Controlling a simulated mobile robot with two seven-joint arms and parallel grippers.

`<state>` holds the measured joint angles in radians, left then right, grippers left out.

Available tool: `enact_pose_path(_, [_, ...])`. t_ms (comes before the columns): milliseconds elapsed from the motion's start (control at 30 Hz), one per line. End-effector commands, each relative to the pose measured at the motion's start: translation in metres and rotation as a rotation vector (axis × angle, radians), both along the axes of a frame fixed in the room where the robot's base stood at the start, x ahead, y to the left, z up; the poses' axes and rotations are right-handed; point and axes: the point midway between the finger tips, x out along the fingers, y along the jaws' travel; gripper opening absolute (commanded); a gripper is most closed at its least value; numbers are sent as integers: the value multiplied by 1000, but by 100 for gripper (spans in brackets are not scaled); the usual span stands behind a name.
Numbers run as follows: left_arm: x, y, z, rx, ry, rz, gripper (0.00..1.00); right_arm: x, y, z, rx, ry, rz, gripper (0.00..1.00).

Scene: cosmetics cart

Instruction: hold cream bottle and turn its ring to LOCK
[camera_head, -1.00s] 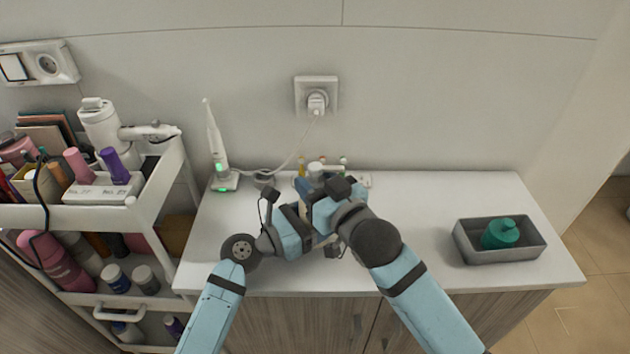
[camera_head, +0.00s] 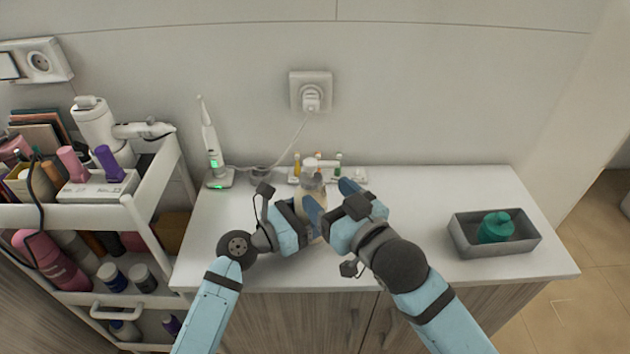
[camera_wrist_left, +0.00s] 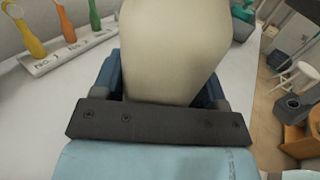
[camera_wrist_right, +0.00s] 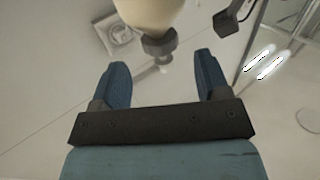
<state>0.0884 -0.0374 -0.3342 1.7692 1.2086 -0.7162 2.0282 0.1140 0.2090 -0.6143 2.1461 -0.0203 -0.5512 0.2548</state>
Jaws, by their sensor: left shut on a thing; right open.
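The cream bottle (camera_head: 313,188) is pale cream with a grey ring and a light cap at its top. It stands upright near the middle of the white counter in the head view. My left gripper (camera_head: 304,216) is shut on the bottle's body, which fills the upper middle of the left wrist view (camera_wrist_left: 172,45). My right gripper (camera_head: 343,203) is open and empty, just right of the bottle. In the right wrist view its two blue fingers (camera_wrist_right: 163,80) are apart, and the bottle's grey neck (camera_wrist_right: 158,44) lies beyond them. Any mark on the ring is too small to read.
A white holder with several coloured items (camera_wrist_left: 70,48) stands behind the bottle. A charging toothbrush (camera_head: 210,140) stands left, beside the loaded cart (camera_head: 70,216). The counter right of centre is clear.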

Motion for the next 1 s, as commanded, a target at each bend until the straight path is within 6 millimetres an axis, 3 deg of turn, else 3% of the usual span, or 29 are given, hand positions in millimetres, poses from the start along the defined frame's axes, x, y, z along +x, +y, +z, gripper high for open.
enact_pose_path(100, [0, 0, 1, -1, -1, 0, 30, -22, -15, -1, -1, 1, -1, 69])
enact_pose_path(300, [0, 0, 1, -1, -1, 0, 30, -44, -30, -1, -1, 2, 0, 69])
enact_pose_path(767, [0, 0, 1, -1, -1, 0, 30, -50, -34, 0, 0, 0, -1, 69])
enact_pose_path(800, [0, 0, 1, -1, -1, 0, 69, -50, -34, 0, 0, 0, -1, 69])
enact_pose_path(900, [0, 0, 1, -1, -1, 0, 92, -50, -34, 0, 0, 0, -1, 69])
enact_pose_path(933, [0, 0, 1, -1, -1, 0, 96, -50, -34, 0, 0, 0, -1, 69])
enact_pose_path(1000, [0, 0, 1, -1, -1, 0, 96, -50, -34, 0, 0, 0, -1, 69])
